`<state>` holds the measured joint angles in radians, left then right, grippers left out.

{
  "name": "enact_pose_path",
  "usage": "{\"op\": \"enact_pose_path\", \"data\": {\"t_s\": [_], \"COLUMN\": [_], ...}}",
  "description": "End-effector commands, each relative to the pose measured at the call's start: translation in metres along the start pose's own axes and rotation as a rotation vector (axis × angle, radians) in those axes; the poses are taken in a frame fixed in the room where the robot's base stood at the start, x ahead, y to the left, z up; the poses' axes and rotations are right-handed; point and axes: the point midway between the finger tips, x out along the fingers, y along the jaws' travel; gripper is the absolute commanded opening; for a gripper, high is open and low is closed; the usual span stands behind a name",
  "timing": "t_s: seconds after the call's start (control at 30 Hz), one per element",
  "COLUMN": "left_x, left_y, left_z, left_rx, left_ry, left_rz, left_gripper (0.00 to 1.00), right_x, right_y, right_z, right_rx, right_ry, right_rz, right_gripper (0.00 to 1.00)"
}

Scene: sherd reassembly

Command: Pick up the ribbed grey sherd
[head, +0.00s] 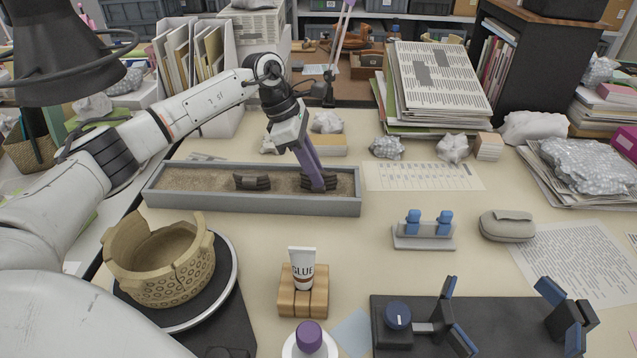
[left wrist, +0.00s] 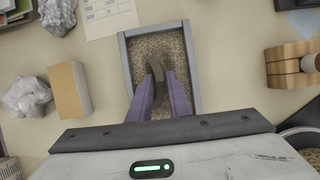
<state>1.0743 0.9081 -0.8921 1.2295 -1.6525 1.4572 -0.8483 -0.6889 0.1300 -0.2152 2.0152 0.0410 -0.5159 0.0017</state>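A long grey sand tray (head: 250,202) holds two dark grey, ribbed-looking sherds. One sherd (head: 252,182) lies on the sand left of the tray's middle, clear of the gripper. The other sherd (head: 306,184) is at the tray's right end. My left gripper (head: 318,187) points down there, its purple fingers at this sherd, which shows on both sides of them. In the left wrist view the sherd (left wrist: 157,70) sticks out between the fingertips (left wrist: 161,78), with little or no gap visible. Whether the fingers press on it I cannot tell. My right gripper is not in view.
A patterned clay pot (head: 160,265) stands on a turntable at front left. A glue tube (head: 302,268) on a wooden block stands in front of the tray. A blue-tipped clamp fixture (head: 430,325) is at front right. Crumpled wads and a box lie behind the tray.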

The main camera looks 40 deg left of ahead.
Motion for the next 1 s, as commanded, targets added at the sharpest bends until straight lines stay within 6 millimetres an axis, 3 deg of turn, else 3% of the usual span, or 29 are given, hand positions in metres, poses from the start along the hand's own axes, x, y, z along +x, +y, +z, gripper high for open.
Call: {"op": "enact_pose_path", "data": {"t_s": [0.1, 0.47, 0.8, 1.0], "left_x": [0.000, -0.007, -0.067, -0.090], "left_y": [0.000, 0.001, 0.001, 0.001], "left_z": [0.000, 0.003, 0.028, 0.034], "left_rx": [0.000, 0.000, 0.001, -0.028], "left_ry": [0.000, -0.002, -0.003, 0.000], "left_rz": [0.000, 0.002, 0.004, 0.012], "left_gripper": [0.00, 0.00, 0.00, 0.00], "right_x": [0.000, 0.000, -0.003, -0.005], "right_y": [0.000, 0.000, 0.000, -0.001], "right_z": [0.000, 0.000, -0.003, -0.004], "right_rx": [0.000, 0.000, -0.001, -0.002], "right_ry": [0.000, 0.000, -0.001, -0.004], "right_rz": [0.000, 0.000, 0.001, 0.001], "right_gripper": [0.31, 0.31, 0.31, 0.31]}}
